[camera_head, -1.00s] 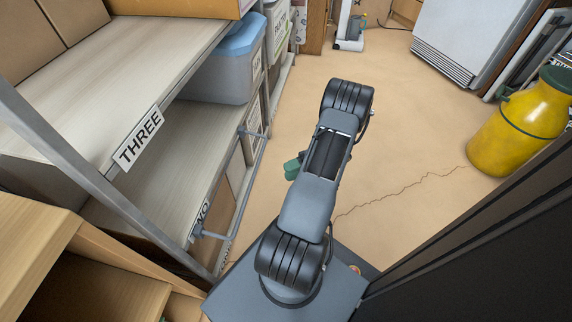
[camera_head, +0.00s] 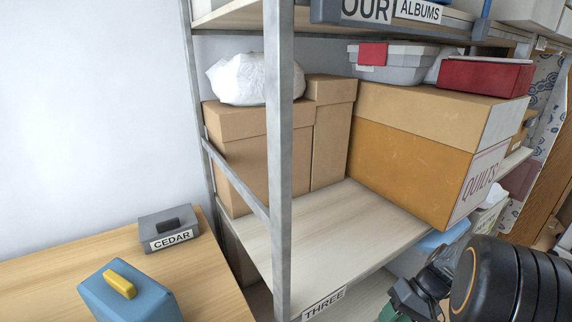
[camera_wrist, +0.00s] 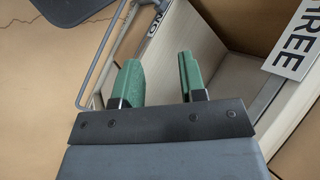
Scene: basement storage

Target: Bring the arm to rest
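My arm shows at the lower right of the head view, with its dark rounded joint close to the camera. My gripper (camera_wrist: 158,60) has two green fingers standing apart in the wrist view, with nothing held between them. Part of its green shows at the bottom edge of the head view (camera_head: 398,306), beside the shelf marked THREE; the rest is hidden or out of frame. In the wrist view the THREE label (camera_wrist: 294,42) is at the upper right, and a grey rail (camera_wrist: 100,75) is to the left of the fingers. I see no contact with the shelf.
The metal shelving (camera_head: 279,190) carries brown boxes, a white bag (camera_head: 240,79), a QUILTS box (camera_head: 412,150) and a red box (camera_head: 486,76). A wooden surface (camera_head: 50,275) at left holds the grey CEDAR box (camera_head: 168,229) and a blue box with a yellow handle (camera_head: 128,298).

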